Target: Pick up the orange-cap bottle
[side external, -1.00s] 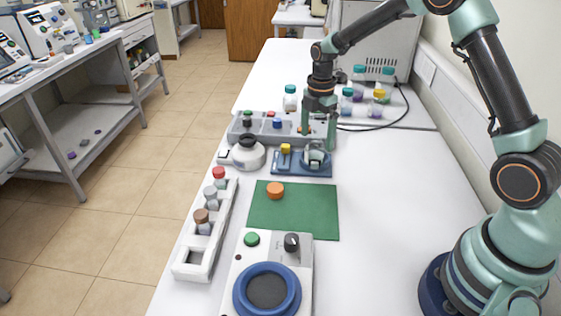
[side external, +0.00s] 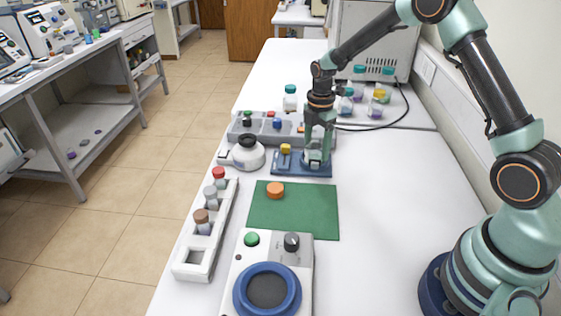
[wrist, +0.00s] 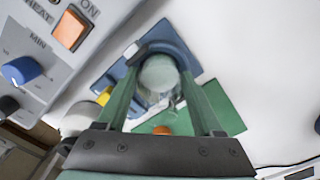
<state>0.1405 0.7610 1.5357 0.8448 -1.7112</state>
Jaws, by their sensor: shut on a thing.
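An orange cap (side external: 275,190) rests on the green mat (side external: 305,222); no bottle body shows under it. It also shows in the wrist view (wrist: 162,130), low between the fingers. A pale, clear, round-topped vessel (wrist: 160,76) without a visible cap stands at the blue fixture (side external: 285,168). My gripper (side external: 317,163) is lowered onto this vessel. In the wrist view, the gripper's two green fingers (wrist: 160,80) flank it and are shut on it. The fingers hide much of the vessel in the side view.
A grey panel with knobs and an orange switch (wrist: 70,30) stands close behind the fixture. A white rack (side external: 190,262) with several capped vials is at left. A blue-ringed device (side external: 266,291) is in front. Several bottles stand behind right.

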